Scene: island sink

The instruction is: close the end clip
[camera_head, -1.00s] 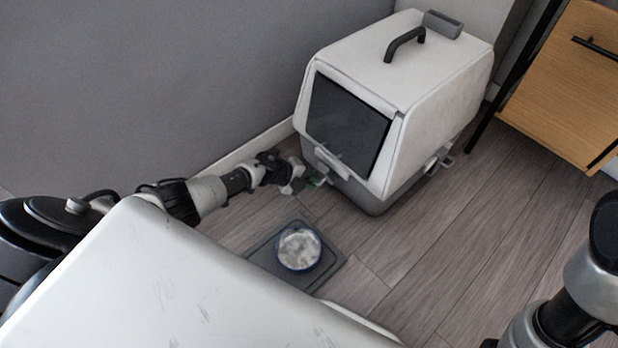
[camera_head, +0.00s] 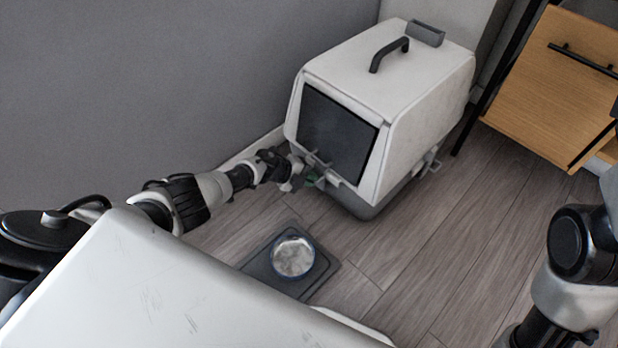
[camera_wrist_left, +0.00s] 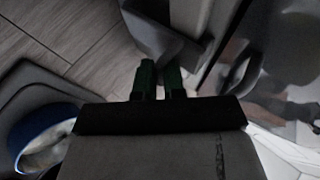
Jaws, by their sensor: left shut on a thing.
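A white litter box (camera_head: 420,105) with a grey base and a dark front panel stands on the floor by the wall. Its end clip (camera_head: 318,161) is a small grey piece low on the front, partly hidden by my left gripper. My left gripper (camera_head: 312,179) is at the clip, low on the box's front. In the left wrist view, its green fingers (camera_wrist_left: 159,76) are close together, with the grey clip (camera_wrist_left: 163,42) at their tips. The exact contact is dark and hard to see. My right gripper is out of view; only part of that arm shows at right.
A bowl (camera_head: 293,256) with a blue rim stands on a dark mat (camera_head: 258,267) in front of the box. Another clip (camera_head: 431,164) sticks out from the box's right side. A wooden cabinet (camera_head: 560,85) stands at the right. The floor between is clear.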

